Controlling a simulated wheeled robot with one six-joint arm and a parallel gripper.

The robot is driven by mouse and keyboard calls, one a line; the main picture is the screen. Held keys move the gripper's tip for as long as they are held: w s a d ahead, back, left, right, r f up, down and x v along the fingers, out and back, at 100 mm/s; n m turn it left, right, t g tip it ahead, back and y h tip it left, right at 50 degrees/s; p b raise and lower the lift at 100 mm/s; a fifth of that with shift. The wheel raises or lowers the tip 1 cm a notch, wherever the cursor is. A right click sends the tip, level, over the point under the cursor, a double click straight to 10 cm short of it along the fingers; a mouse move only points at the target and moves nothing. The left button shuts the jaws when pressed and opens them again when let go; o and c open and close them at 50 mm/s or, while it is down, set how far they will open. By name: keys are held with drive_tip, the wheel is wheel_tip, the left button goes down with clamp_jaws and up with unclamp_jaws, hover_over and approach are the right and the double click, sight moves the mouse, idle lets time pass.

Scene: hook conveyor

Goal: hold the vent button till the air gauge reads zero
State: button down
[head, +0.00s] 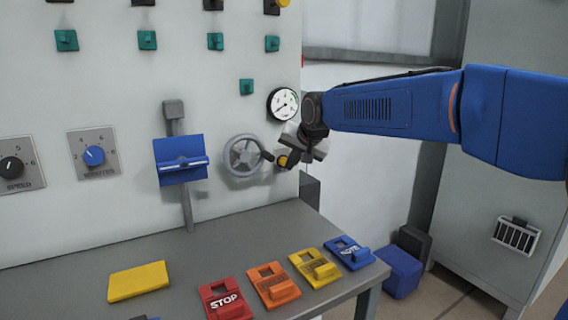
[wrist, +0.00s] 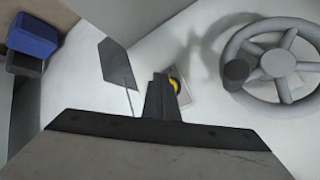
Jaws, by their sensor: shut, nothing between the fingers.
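The air gauge (head: 283,104) is a round white dial with a black rim on the wall panel. Its needle seems to point to the lower left, but its figures are too small to read. The vent button (head: 282,161) is yellow and sits below the gauge, right of the handwheel. In the wrist view the button (wrist: 175,85) shows on a light plate, partly hidden behind my fingers. My gripper (head: 289,159) is shut and empty, with its fingertips at the button. I cannot tell whether they press it. My gripper (wrist: 160,92) also shows in the wrist view.
A grey handwheel (head: 243,155) with a knob is close left of the button; the wheel (wrist: 275,62) fills the right of the wrist view. A blue lever plate (head: 181,160) is further left. Coloured pedal-like switches, including a red STOP (head: 226,300), lie on the grey bench (head: 200,252).

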drive_tip(key=shift+s+d, duration=0.7)
drive_tip(key=shift+s, duration=0.35)
drive_tip(key=shift+s+d, duration=0.7)
drive_tip(key=shift+s, duration=0.35)
drive_tip(key=s+d+f+g+h, duration=0.1)
drive_tip(key=s+d+f, duration=0.2)
drive_tip(key=s+d, duration=0.65)
drive_tip(key=s+d+f+h, duration=0.2)
drive_tip(key=s+d+f, duration=0.2)
drive_tip(key=s+d, duration=0.55)
drive_tip(key=s+d+f+n+g, duration=0.1)
drive_tip(key=s+d+f, duration=0.5)
drive_tip(key=s, duration=0.3)
drive_tip(key=s+d+f+g+h, duration=0.1)
drive_tip(key=s+d+f, duration=0.5)
drive_tip(key=s, duration=0.4)
drive_tip(key=shift+d+f+n, duration=0.2)
drive_tip(key=shift+f+n, duration=0.2)
drive_tip(key=shift+f, duration=0.2)
